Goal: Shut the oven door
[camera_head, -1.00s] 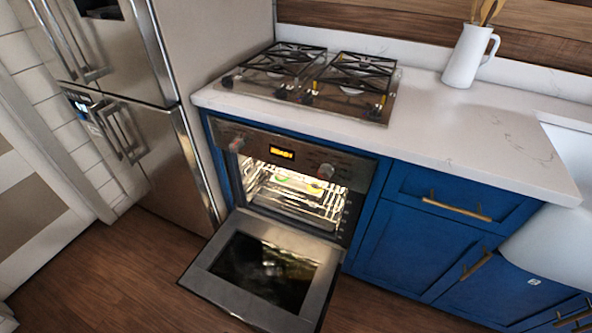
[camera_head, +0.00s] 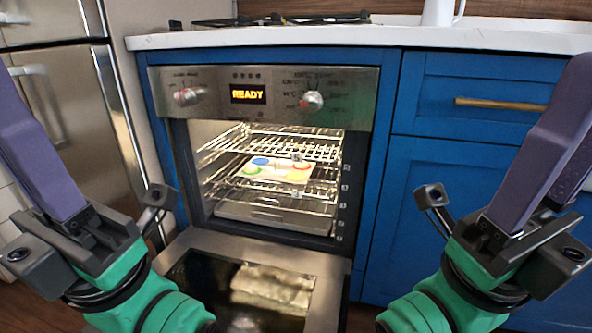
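The oven (camera_head: 262,140) is set in the blue cabinets, its cavity lit. Its display reads READY. The oven door (camera_head: 325,290) is folded down and open, hinged at the bottom, and its lower part runs off the picture. A dark glass panel (camera_head: 200,280) fills its middle and shows a blurred reflection. My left gripper (camera_head: 45,160) is raised at the left, in front of the fridge. My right gripper (camera_head: 540,155) is raised at the right, in front of the blue cabinet. Both are apart from the door. Whether their fingers are open or shut is unclear.
Wire racks (camera_head: 300,138) inside the oven hold a flat piece with coloured spots (camera_head: 275,168). A steel fridge (camera_head: 70,110) stands at the left. A white countertop (camera_head: 380,37) with a hob (camera_head: 280,20) and white jug (camera_head: 440,12) lies above.

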